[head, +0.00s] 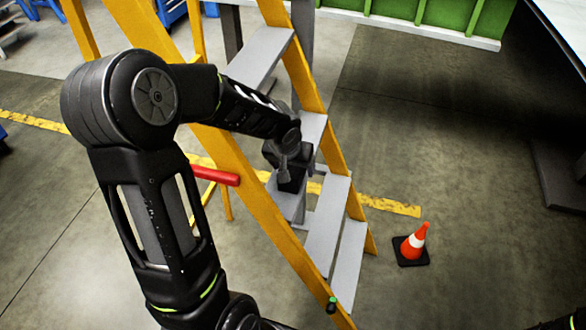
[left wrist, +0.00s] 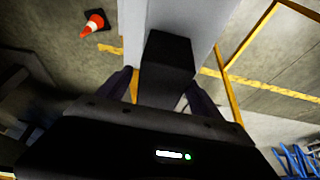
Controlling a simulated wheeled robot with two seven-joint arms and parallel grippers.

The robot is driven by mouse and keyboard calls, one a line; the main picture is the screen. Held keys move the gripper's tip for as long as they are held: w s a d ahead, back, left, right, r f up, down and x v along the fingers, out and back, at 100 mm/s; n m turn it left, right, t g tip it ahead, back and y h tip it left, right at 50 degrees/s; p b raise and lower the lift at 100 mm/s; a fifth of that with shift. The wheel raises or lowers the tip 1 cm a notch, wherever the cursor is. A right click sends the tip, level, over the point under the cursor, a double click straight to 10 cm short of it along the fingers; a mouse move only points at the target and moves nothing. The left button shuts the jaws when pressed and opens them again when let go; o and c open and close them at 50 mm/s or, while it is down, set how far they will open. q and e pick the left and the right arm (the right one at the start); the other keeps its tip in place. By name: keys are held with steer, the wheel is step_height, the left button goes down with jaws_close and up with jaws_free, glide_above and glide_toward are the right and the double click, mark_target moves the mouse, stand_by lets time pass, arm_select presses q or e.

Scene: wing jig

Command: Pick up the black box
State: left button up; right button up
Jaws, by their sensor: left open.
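The black box (left wrist: 168,62) stands on a light grey step of the yellow ladder (head: 240,195). In the head view the box (head: 291,184) shows just below my left gripper (head: 287,165), which hides part of it. My left gripper also shows in the left wrist view (left wrist: 162,92), open, with one dark finger on each side of the near part of the box. I cannot tell whether either finger touches the box.
An orange and white cone (head: 413,243) stands on the floor right of the ladder. A red bar (head: 215,175) shows beside the left rail. A small black and green object (head: 331,305) is low on the ladder. The floor to the right is mostly clear.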

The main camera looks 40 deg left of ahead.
stand_by(0.6)
arm_select(q)
jaws_close()
stand_by(0.7)
steer(key=shift+r, duration=0.1)
step_height(320, 180, up, 10)
steer(key=shift+f, duration=0.1)
stand_by(0.3)
stand_by(0.4)
